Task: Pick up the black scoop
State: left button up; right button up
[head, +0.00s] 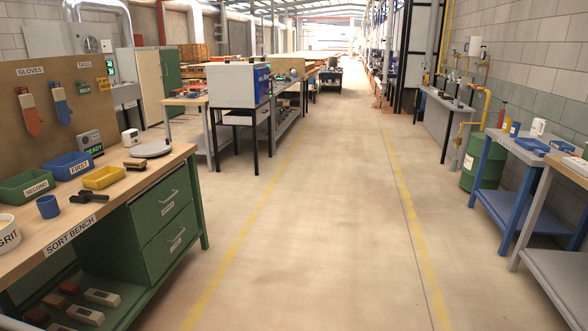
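A small black object (88,197), which looks like a scoop, lies on the wooden top of the sort bench (130,192) at the left of the head view. It lies near the bench's front edge, between a blue cup (48,207) and a yellow tray (103,177). It is small in view, so its exact shape is hard to tell. Neither of my grippers is in view.
A green bin (25,186), a blue bin (68,166), a round grey plate (151,149) and a white pot (8,235) share the bench. Green drawers (160,215) stand below. A wide clear aisle (320,240) runs ahead. Blue cart (520,190) at right.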

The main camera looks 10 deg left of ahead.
aim_at(85, 196)
jog(key=i+u, duration=0.2)
jog(key=i, duration=0.35)
jog(key=i+l+u, duration=0.15)
jog(key=i, duration=0.45)
jog(key=i+l+u, duration=0.2)
jog(key=i, duration=0.35)
jog(key=i+j+u, duration=0.25)
jog(key=u, duration=0.2)
jog(key=i+j+u, duration=0.1)
jog(key=i+u, duration=0.75)
jog(key=i+l+u, duration=0.1)
jog(key=i+u, duration=0.3)
jog(key=k, duration=0.1)
